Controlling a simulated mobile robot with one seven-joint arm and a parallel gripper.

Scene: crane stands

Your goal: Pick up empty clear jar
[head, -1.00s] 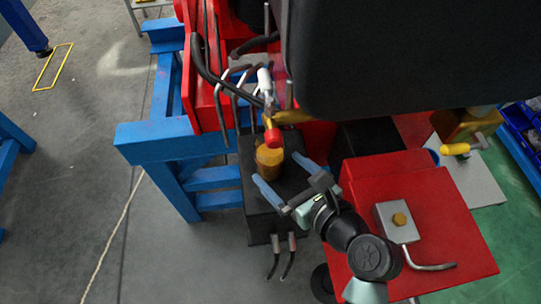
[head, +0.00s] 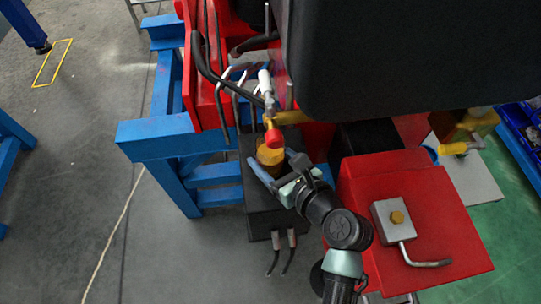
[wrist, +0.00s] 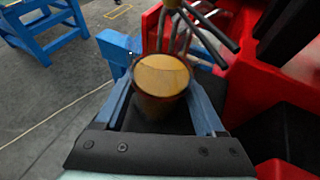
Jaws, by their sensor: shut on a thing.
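The jar (head: 270,156) looks amber-brown with a tan top, rather than clear. It stands upright on the black box (head: 268,223), under the red-tipped lever. My gripper (head: 272,162) reaches it from the lower right, with its blue fingers on either side. In the wrist view the jar (wrist: 160,85) fills the space between the two fingers of my gripper (wrist: 160,92), and they are shut on it. Its lower part is partly hidden in the wrist view. I cannot see whether it is empty.
A red-tipped lever (head: 272,136) and dark hoses hang just above the jar. A blue frame (head: 165,140) stands at left. A red box (head: 430,205) with a grey block is at right. A large black panel (head: 400,55) overhangs the back.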

